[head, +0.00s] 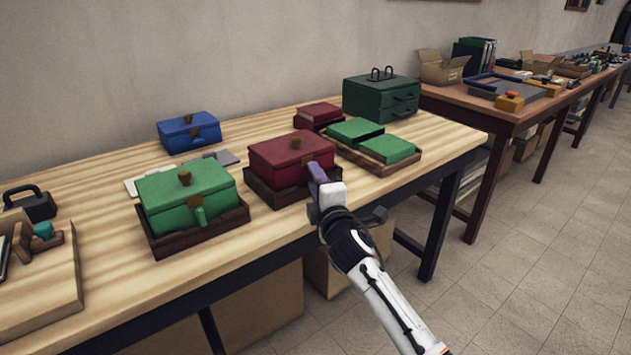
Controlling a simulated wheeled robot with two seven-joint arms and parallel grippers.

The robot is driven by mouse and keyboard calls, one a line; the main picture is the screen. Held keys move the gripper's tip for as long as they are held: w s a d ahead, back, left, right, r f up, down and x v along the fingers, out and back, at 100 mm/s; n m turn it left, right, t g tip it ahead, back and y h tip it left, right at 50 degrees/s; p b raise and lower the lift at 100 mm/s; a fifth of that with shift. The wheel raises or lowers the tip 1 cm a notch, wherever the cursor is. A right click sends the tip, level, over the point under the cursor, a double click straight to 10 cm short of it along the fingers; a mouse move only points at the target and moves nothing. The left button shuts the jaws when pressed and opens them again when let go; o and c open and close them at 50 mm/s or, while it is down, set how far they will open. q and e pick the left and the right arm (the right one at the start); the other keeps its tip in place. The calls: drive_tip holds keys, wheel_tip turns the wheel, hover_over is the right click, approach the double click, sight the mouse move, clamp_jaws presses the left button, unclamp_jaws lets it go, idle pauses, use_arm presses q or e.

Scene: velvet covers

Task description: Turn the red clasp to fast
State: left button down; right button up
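A red box (279,160) with a brown knob on its lid sits in a dark wooden tray (266,195) near the table's front edge. A small brown piece, which may be its clasp (307,159), shows on the upper front, just beyond my fingertips. My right gripper (316,171) reaches in from the lower right to the front of the red box. Its purple finger is at or close to the clasp and hides part of it. I cannot tell whether it touches or grips it. My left gripper is not in view.
A green box (170,198) with a green clasp stands left of the red box. A blue box (180,135) is behind. Small red (318,113) and green boxes (387,150) and a dark green case (375,98) stand to the right.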

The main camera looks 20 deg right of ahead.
clamp_jaws()
